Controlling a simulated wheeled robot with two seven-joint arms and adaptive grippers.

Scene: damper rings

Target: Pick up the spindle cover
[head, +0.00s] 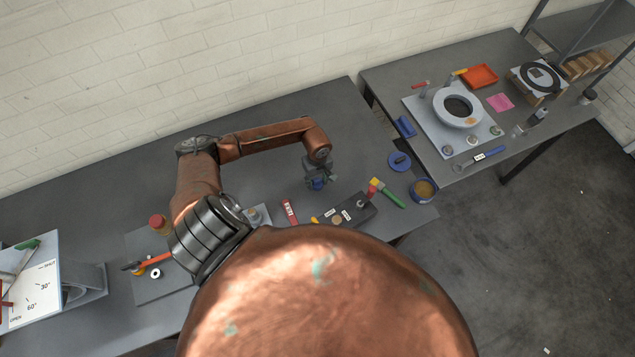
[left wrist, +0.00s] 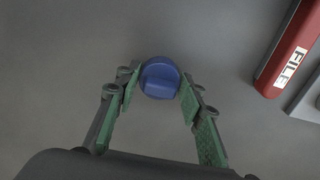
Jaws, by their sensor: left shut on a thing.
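A small blue rounded cap, which I take to be the spindle cover (left wrist: 160,78), sits between the two green-padded fingers of my left gripper (left wrist: 162,88) in the left wrist view. The fingers are shut on its sides. In the head view my left gripper (head: 318,178) hangs over the middle of the near table with the blue cover (head: 317,184) at its tip. Grey tabletop shows around the cover in the wrist view; I cannot tell how high it is held. My right gripper is not in view.
A red FILE box (left wrist: 292,48) lies to the right in the wrist view. A dark labelled block (head: 345,213), a green-handled tool (head: 388,194), a blue lid (head: 400,162) and a tin (head: 424,190) lie right of the gripper. Behind it the grey table (head: 290,125) is clear.

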